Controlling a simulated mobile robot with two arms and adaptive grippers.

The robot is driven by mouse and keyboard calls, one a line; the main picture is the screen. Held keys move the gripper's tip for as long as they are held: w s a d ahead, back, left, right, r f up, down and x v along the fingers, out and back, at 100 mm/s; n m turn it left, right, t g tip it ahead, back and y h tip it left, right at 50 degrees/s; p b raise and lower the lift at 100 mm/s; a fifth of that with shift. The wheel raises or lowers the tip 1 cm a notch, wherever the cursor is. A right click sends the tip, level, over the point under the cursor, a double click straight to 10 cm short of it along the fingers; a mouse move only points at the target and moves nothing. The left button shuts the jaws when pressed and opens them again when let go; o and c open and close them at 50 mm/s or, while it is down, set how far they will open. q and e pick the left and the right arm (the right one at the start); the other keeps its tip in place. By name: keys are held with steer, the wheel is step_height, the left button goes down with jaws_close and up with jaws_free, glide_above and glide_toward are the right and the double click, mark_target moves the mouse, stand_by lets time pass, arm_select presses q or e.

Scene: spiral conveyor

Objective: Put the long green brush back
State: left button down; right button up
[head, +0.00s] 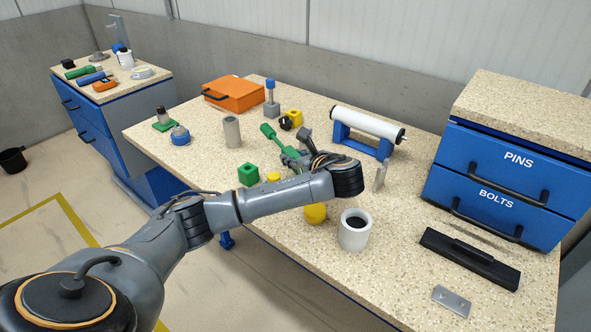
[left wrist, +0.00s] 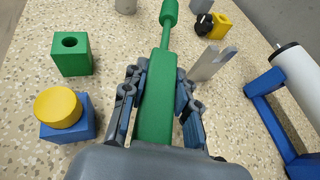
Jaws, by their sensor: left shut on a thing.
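The long green brush (head: 269,131) is in my left gripper (head: 299,158), over the middle of the bench. In the left wrist view, the brush (left wrist: 157,95) has a thick square-sided part, a thin neck and a rounded far end. The fingers of my left gripper (left wrist: 158,90) close on both sides of the thick part. The rounded end points away from the gripper. I cannot tell whether the brush touches the bench top. My right gripper is not in view.
A green block with a hole (head: 248,175), a grey cylinder (head: 232,132), a white cup (head: 354,231) and a roller on a blue stand (head: 368,124) surround the arm. An orange case (head: 234,94) lies behind. Blue drawers (head: 502,178) stand right. A side table (head: 128,84) holds tools.

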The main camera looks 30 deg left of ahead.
arm_select(q)
steer(key=shift+w+d+f, duration=0.1)
steer(key=shift+w+f, duration=0.15)
steer(key=shift+f, duration=0.15)
step_height(320, 180, down, 2)
steer(key=shift+f, duration=0.4)
steer(key=c, duration=1)
jaws_free()
